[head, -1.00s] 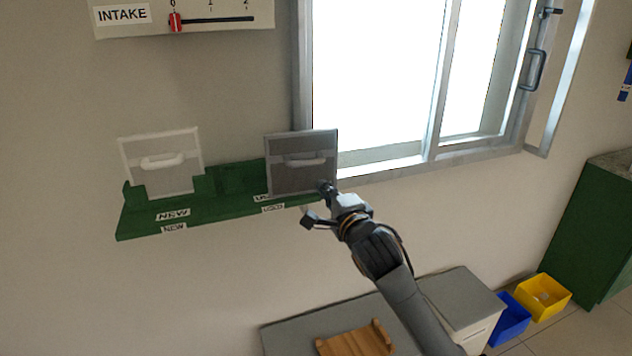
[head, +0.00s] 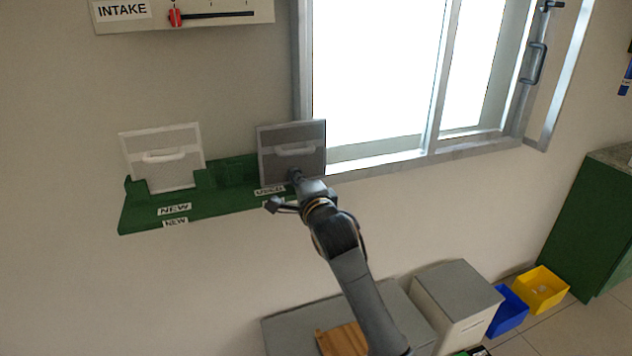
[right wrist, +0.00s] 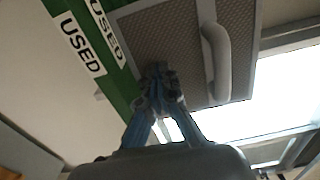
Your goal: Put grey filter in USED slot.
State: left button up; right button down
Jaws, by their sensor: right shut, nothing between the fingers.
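The grey filter (head: 306,138), a mesh panel with a grey handle, stands upright at the right end of the green rack (head: 137,216), above the USED label (head: 268,190). My right gripper (head: 296,178) is shut and empty, its fingertips at the filter's lower front, below the handle. In the right wrist view the shut fingertips (right wrist: 158,85) are against or just in front of the grey filter's mesh (right wrist: 165,38), beside the green rack edge. I cannot tell how deep the filter sits in the slot. My left gripper is out of view.
A white filter (head: 172,178) stands at the NEW label on the left of the rack. A window (head: 380,90) is right of the grey filter. Below are a grey cabinet (head: 455,290), a blue bin (head: 508,310) and a yellow bin (head: 540,288).

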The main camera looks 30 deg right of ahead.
aim_at(279, 169)
jog(key=w+a, duration=0.1)
jog(key=w+a+r, duration=0.1)
jog(key=shift+w+a, duration=0.3)
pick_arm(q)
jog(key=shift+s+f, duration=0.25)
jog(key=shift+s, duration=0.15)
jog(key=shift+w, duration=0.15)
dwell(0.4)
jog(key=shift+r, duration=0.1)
